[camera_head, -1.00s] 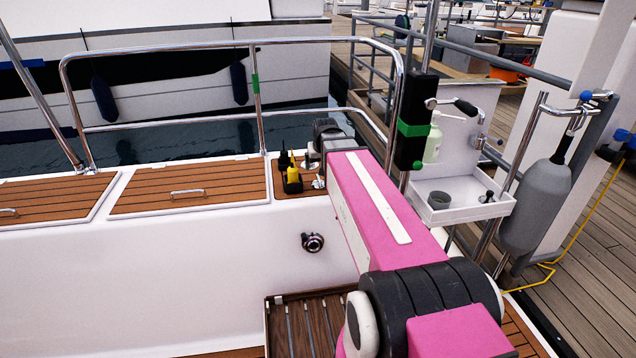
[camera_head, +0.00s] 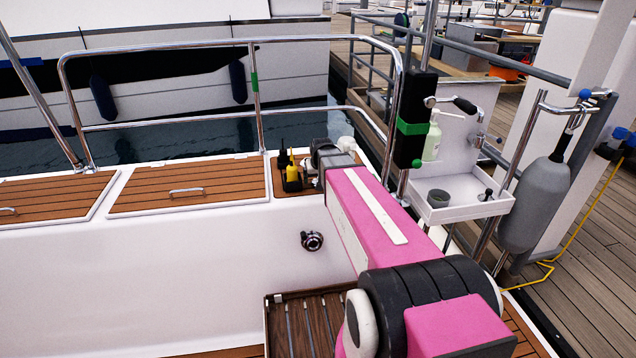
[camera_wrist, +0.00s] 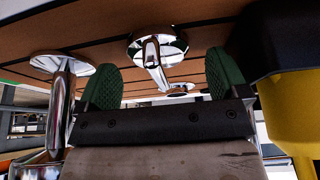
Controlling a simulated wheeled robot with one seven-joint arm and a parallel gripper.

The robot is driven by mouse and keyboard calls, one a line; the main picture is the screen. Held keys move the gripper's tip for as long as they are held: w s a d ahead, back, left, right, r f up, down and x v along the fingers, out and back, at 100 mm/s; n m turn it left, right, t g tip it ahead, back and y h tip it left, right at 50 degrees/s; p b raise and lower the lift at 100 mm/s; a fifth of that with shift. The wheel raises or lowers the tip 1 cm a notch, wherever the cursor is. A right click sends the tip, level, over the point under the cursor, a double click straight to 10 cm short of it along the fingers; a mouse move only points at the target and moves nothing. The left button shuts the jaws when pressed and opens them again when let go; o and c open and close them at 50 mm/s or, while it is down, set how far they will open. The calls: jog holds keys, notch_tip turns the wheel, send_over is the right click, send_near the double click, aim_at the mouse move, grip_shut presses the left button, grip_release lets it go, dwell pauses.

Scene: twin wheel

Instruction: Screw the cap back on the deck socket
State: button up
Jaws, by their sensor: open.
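In the wrist view a round chrome deck fitting (camera_wrist: 157,48) with a bar standing out from it sits on the brown deck, between and beyond my fingers. A smaller, dark-centred round fitting (camera_wrist: 180,90) lies past it; I cannot tell which is the cap and which the socket. My gripper (camera_wrist: 161,82) is open, its two green pads apart with nothing visibly held between them. In the head view its fingertips and these fittings are hidden behind my wrist and pink arm.
A black caddy (camera_wrist: 262,45) with a yellow bottle (camera_wrist: 292,105) stands close at the right in the wrist view. A chrome rail post (camera_wrist: 62,100) stands close at the left. A white tray (camera_head: 465,212) holding a grey cup (camera_head: 438,198) hangs right of my arm.

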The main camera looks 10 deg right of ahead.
jog(key=c, duration=0.7)
jog(key=shift+r, duration=0.1)
jog(key=shift+r, duration=2.4)
jog(key=shift+o, duration=1.3)
jog(key=c, duration=0.4)
